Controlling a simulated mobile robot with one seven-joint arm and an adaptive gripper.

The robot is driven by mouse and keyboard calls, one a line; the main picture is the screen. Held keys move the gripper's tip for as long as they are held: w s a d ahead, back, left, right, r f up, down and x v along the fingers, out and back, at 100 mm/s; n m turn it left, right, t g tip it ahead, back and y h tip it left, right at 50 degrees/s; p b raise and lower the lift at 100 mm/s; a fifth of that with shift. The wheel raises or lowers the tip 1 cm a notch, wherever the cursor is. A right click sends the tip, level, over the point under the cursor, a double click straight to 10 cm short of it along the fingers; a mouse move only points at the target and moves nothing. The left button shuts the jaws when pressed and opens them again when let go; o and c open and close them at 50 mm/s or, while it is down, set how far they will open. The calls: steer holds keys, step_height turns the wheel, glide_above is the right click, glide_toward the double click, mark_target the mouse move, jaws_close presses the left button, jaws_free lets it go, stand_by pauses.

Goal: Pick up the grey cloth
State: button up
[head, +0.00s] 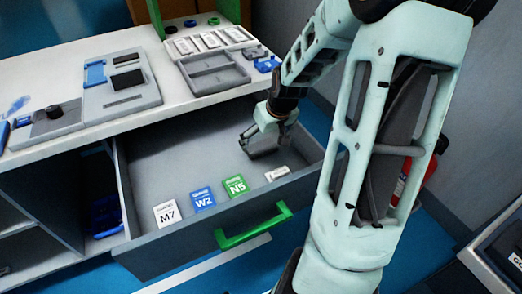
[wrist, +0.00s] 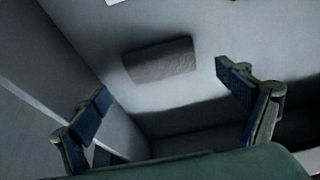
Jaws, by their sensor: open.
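The grey cloth (wrist: 160,60) lies as a small flat folded rectangle on the floor of the open drawer. In the head view, a dark grey patch of the cloth (head: 262,154) shows just below my gripper, partly hidden by it. My gripper (head: 264,138) is inside the drawer at its right side, pointing down. In the wrist view, my gripper (wrist: 162,86) is open and empty, with its fingers spread wide. The cloth shows beyond and between the fingertips, slightly up in that view. No contact with it can be seen.
The open drawer (head: 160,246) has a green handle (head: 253,226). White M7 (head: 165,214), blue W2 (head: 203,199) and green N5 (head: 235,187) labels and a small white tag (head: 277,173) line its front. The counter (head: 100,128) above holds trays. The drawer walls are close to my gripper.

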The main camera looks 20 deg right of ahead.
mark_target(261, 146)
steer(key=b+x, duration=0.2)
steer(key=x, duration=0.2)
steer(key=shift+f, duration=0.3)
steer(key=shift+r, duration=0.1)
steer(key=shift+c, duration=0.7)
steer(key=c, duration=0.9)
